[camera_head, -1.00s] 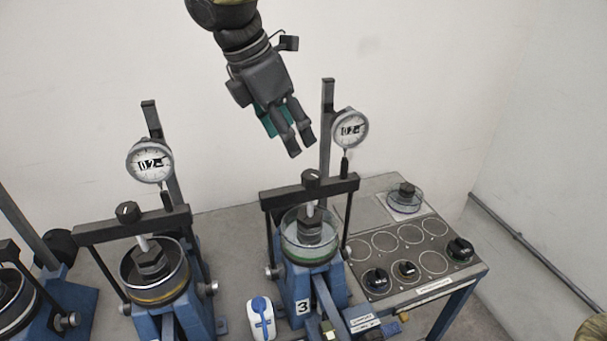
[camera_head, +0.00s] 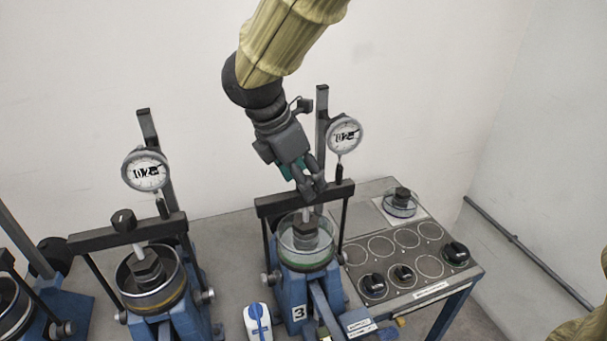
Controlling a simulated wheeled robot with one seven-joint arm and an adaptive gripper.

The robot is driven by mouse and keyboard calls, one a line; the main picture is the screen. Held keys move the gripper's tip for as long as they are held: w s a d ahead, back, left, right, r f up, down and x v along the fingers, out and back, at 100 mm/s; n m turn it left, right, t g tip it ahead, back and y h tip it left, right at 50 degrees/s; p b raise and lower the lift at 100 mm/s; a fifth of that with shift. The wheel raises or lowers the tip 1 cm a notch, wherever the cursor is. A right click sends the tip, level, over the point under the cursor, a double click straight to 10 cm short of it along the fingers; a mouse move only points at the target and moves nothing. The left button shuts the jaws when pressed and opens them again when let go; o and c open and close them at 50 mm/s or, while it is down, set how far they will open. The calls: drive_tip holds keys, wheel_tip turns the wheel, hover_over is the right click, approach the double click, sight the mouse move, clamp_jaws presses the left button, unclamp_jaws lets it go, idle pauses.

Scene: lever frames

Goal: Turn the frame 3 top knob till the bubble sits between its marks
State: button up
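Frame 3 (camera_head: 296,287) is the blue stand with the "3" label, right of centre. Its dark crossbar (camera_head: 273,206) spans above a clear round cell (camera_head: 306,254). The top knob on that crossbar is hidden behind my gripper (camera_head: 314,192). My gripper points down with its fingertips at the knob's place, just at the crossbar. I cannot tell whether the fingers are closed on the knob. A dial gauge (camera_head: 344,135) stands right of the gripper. The bubble and its marks cannot be made out.
A second frame (camera_head: 151,280) with its own gauge (camera_head: 145,171) and top knob (camera_head: 124,220) stands to the left. A white and blue bottle (camera_head: 258,322) stands between them. A grey panel (camera_head: 408,250) with ring marks and several dark-topped pieces lies right. The wall behind is bare.

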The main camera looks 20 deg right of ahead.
drive_tip(key=shift+s, duration=0.1)
drive_tip(key=shift+c, duration=0.5)
drive_tip(key=shift+f, duration=0.1)
drive_tip(key=c, duration=0.9)
drive_tip(key=shift+c, duration=0.2)
drive_tip(key=shift+p, duration=0.45)
drive_tip(key=shift+r+m+g+p, duration=0.25)
drive_tip(key=shift+m+g+p, duration=0.15)
drive_tip(key=shift+m+p, duration=0.65)
drive_tip(key=shift+w+f+m+g+p, duration=0.15)
drive_tip(key=shift+m+g+p, duration=0.15)
drive_tip(key=shift+m+p, duration=0.5)
drive_tip(key=shift+w+m+g+p, duration=0.15)
drive_tip(key=shift+m+g+p, duration=0.25)
drive_tip(key=shift+m, duration=0.55)
drive_tip(key=o, duration=1)
